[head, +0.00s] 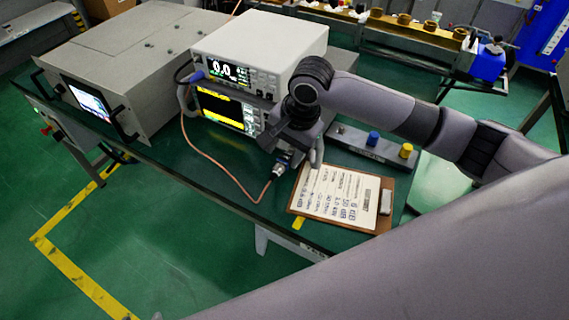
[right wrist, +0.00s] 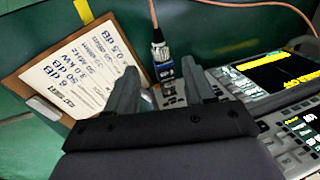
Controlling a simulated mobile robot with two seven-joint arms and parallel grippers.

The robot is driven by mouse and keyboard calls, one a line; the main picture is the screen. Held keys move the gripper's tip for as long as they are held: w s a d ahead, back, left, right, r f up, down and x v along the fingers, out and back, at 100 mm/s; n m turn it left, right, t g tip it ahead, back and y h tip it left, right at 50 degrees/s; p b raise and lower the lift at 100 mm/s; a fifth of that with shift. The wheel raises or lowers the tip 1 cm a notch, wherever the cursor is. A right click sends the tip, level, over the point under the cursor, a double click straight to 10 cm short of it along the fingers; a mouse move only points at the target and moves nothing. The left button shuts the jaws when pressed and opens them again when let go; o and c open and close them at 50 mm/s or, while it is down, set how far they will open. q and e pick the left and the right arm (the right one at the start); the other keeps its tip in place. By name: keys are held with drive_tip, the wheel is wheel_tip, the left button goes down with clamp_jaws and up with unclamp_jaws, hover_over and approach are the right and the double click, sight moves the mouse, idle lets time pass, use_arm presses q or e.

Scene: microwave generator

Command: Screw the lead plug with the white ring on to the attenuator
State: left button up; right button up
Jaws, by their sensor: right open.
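The lead plug (head: 279,169) is a silver metal end on a copper-coloured cable, at the front of the bench in the head view. In the right wrist view the plug (right wrist: 159,50) meets a small blue body (right wrist: 164,71), which looks like the attenuator; I cannot tell how far they are joined. A white ring cannot be made out clearly. My right gripper (head: 294,152) is open, close above the plug and blue body. In the right wrist view its two fingers stand either side of the blue body, with a gap. My left gripper is not in view.
A clipboard (head: 337,197) lies right of the plug. A grey strip (head: 347,136) behind it carries a blue cap (head: 374,138) and a yellow cap (head: 406,150). Stacked meters (head: 258,50) stand behind the gripper, and a grey cabinet (head: 135,65) at left.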

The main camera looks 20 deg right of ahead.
sight(279, 169)
drive_tip(key=x, duration=0.6)
drive_tip(key=shift+f, duration=0.4)
drive_tip(key=shift+c, duration=0.3)
clamp_jaws()
